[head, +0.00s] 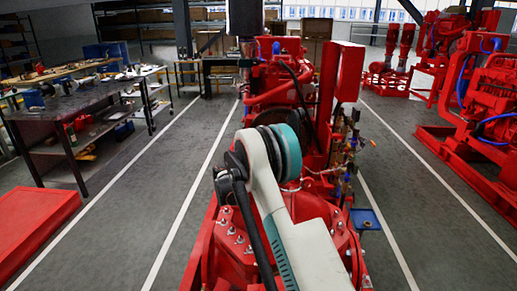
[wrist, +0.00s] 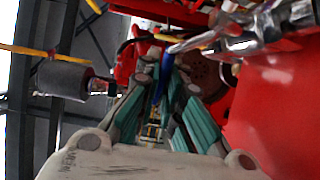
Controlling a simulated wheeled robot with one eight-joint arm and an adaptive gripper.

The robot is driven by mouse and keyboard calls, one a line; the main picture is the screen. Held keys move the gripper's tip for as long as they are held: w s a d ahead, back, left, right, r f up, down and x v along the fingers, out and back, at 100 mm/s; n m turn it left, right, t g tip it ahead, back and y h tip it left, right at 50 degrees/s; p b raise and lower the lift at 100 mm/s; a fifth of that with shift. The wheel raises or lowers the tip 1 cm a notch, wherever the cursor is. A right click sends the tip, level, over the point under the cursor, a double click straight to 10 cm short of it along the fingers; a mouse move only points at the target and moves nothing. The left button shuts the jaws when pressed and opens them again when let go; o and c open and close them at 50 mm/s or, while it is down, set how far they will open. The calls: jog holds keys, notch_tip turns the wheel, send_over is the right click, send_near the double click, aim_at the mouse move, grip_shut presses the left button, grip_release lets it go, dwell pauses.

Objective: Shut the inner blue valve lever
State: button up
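In the wrist view, a narrow blue valve lever (wrist: 166,70) stands between the tips of my gripper (wrist: 163,72). The two teal-and-grey fingers lean in towards each other, with their tips close on either side of the lever. Whether they touch or squeeze it is unclear. Silver pipework (wrist: 240,35) lies just beyond, to the upper right. In the head view, brass valves with small blue parts (head: 347,177) line the right side of the red pumpset (head: 325,115). My gripper is hidden there, and I cannot tell which blue part is the inner lever.
A red panel (wrist: 275,110) is close on the right in the wrist view, and a grey cylinder (wrist: 62,80) is at the left. In the head view, a workbench (head: 75,105) stands left and other red machines (head: 485,95) right. Floor lanes between are clear.

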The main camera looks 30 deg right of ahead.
jog(key=shift+o, duration=1.4)
jog(key=v, duration=1.2)
